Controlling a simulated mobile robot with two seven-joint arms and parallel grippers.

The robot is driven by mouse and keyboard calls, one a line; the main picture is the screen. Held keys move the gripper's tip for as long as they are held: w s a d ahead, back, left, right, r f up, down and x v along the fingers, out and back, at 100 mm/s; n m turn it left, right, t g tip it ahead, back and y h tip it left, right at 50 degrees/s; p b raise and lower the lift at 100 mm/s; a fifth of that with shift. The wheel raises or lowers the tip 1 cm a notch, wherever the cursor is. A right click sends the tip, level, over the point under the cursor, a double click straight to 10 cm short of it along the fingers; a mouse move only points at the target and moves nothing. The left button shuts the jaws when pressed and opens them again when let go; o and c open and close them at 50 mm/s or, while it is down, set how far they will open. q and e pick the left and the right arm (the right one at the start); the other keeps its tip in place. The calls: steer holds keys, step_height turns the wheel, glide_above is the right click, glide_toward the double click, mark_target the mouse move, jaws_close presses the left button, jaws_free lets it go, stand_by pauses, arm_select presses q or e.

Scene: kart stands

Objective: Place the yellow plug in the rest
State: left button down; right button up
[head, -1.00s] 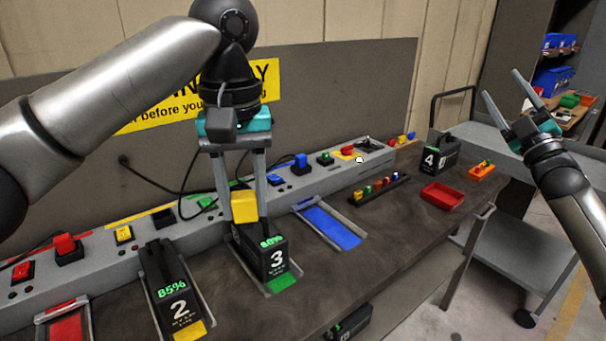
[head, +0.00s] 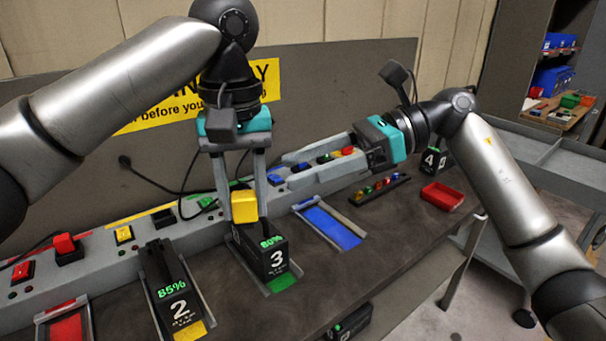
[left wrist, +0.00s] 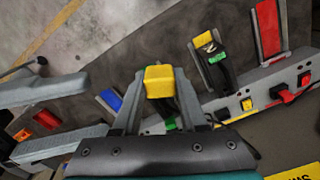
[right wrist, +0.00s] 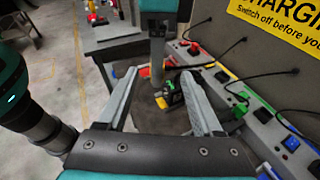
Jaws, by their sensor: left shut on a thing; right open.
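The yellow plug (head: 244,206) is held between the fingers of my left gripper (head: 246,212), in front of the rail and above battery 3 (head: 265,258). It also shows in the left wrist view (left wrist: 159,81). A black rest (head: 163,217) stands on the rail beside the yellow strip and the yellow switch (head: 124,233). It looks empty and lies left of the plug in the head view. My right gripper (head: 290,174) is open, its fingers pointing left above the rail, to the right of my left gripper. Nothing shows between its fingers.
Battery 2 (head: 177,300) stands in the yellow bay, left of battery 3. The blue bay (head: 331,227) is empty. A red plug (head: 64,243) sits at the rail's left end. A red tray (head: 442,196) and battery 4 (head: 434,160) stand to the right. Black cables hang behind the rail.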

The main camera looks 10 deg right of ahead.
steer(key=a+f+h, duration=0.1)
steer(key=a+f, duration=0.5)
steer(key=a, duration=0.5)
steer(key=shift+s+a+n, duration=0.2)
steer(key=shift+a+n, duration=0.15)
steer(key=shift+n, duration=0.05)
arm_select(q)
steer(key=shift+w, duration=0.1)
arm_select(e)
steer(key=shift+s+r+g, duration=0.1)
steer(key=shift+g, duration=0.2)
jaws_close()
arm_select(q)
steer(key=shift+c, duration=2.2)
jaws_free()
steer(key=shift+o, duration=0.4)
steer(key=shift+d, duration=0.15)
arm_select(e)
steer(key=shift+a, duration=0.1)
